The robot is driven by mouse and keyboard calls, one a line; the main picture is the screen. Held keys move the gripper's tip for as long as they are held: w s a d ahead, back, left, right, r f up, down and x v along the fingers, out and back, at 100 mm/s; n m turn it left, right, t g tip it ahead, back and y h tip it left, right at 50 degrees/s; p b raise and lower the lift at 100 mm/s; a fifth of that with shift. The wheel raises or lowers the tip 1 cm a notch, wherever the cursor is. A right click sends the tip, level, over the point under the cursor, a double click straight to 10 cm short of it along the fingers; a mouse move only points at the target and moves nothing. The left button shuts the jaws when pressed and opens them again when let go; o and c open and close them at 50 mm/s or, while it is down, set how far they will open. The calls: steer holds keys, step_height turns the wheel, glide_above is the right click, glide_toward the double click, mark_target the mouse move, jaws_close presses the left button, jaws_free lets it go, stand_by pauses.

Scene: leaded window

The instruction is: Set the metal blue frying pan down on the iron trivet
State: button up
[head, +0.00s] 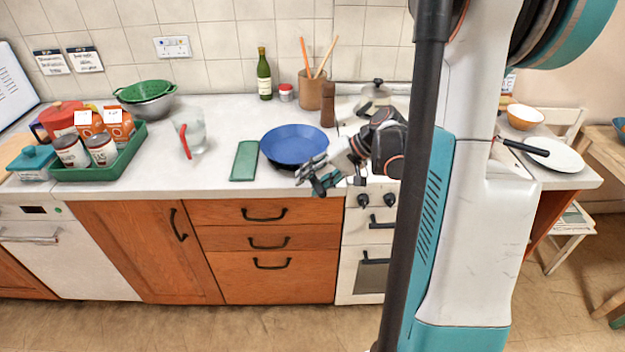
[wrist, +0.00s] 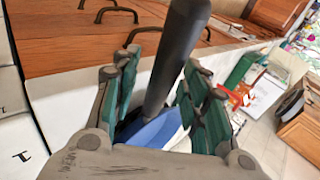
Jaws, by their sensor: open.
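The blue frying pan (head: 293,143) rests on the white counter, right of a folded green cloth. My gripper (head: 314,178) is at the pan's front right edge, over the counter front. In the wrist view, the pan's dark handle (wrist: 178,50) runs between the spread fingers of my gripper (wrist: 163,95), with space showing beside it. Part of the blue pan body (wrist: 155,130) shows beyond the fingers. The gripper is open and not closed on the handle. I cannot make out an iron trivet in either view.
The green cloth (head: 245,161), a glass (head: 193,133) with a red item and a green tray (head: 130,158) of cans and cartons are to the left. A bottle (head: 264,75), utensil crock (head: 310,92) and pepper mill (head: 328,104) stand behind. A pot (head: 374,97) is on the stove.

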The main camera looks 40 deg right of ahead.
steer(key=v, duration=1.2)
